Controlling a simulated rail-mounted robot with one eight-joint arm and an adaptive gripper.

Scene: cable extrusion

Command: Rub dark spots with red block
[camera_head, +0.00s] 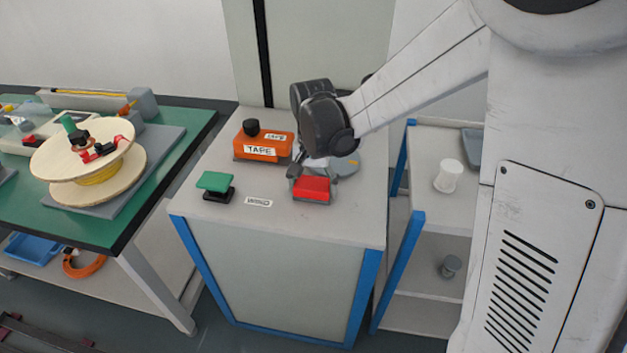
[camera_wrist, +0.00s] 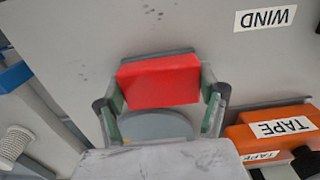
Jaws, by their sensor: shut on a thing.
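A red block (camera_head: 311,189) with a grey underside is at the right part of the grey cabinet top (camera_head: 272,228). My gripper (camera_head: 310,178) is around it from behind. In the wrist view the red block (camera_wrist: 160,80) sits between the two fingers of my gripper (camera_wrist: 162,98), which are shut on its sides. Small dark spots (camera_wrist: 151,11) show on the grey surface ahead of the block and to its left in the wrist view. I cannot tell whether the block's underside touches the surface. A grey round part (camera_wrist: 155,126) shows behind the block.
An orange TAPE box (camera_head: 262,146) with a black knob stands behind left. A green block on a black base (camera_head: 216,184) and a WIND label (camera_head: 258,202) lie left. A shelf with a white cylinder (camera_head: 449,176) is right. A green table with a wooden spool (camera_head: 85,162) is far left.

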